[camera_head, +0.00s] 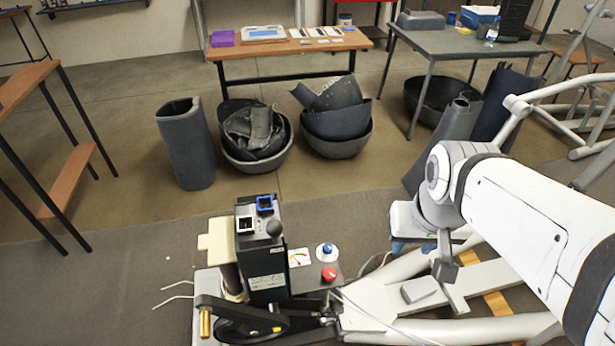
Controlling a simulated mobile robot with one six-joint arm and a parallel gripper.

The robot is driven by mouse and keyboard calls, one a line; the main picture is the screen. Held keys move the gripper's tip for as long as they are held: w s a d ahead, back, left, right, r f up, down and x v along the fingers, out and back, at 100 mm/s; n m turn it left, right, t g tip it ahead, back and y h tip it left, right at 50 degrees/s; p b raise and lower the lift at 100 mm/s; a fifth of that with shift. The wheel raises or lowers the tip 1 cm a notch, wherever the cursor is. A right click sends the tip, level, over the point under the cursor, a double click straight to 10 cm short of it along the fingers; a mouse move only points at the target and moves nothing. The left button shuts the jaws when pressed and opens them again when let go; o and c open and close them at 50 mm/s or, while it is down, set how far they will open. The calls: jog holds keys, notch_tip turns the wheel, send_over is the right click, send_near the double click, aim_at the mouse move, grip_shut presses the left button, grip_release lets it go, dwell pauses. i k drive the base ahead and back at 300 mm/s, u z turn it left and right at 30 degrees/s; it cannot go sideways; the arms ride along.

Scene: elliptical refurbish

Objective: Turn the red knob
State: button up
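The red knob (329,273) is a small round knob on a dark panel at the lower middle of the head view. A blue knob (327,250) on a white base sits just behind it, and a small dial gauge (299,257) is to its left. My white arm comes in from the right. My gripper (410,243) is at the arm's end, right of the red knob and apart from it. Its fingers are mostly hidden by the housing, so its opening cannot be made out.
Light tubular framing (400,318) lies below my arm. Bowl-shaped bins of scrap (255,160) and tables (290,47) stand farther back on the floor.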

aim_at(329, 274)
jog(key=z, duration=0.1)
jog(key=k, duration=1)
jog(key=u, duration=0.5)
jog(key=i, duration=1)
jog(key=z, duration=1.25)
jog(key=k, duration=0.85)
jog(key=z, duration=0.25)
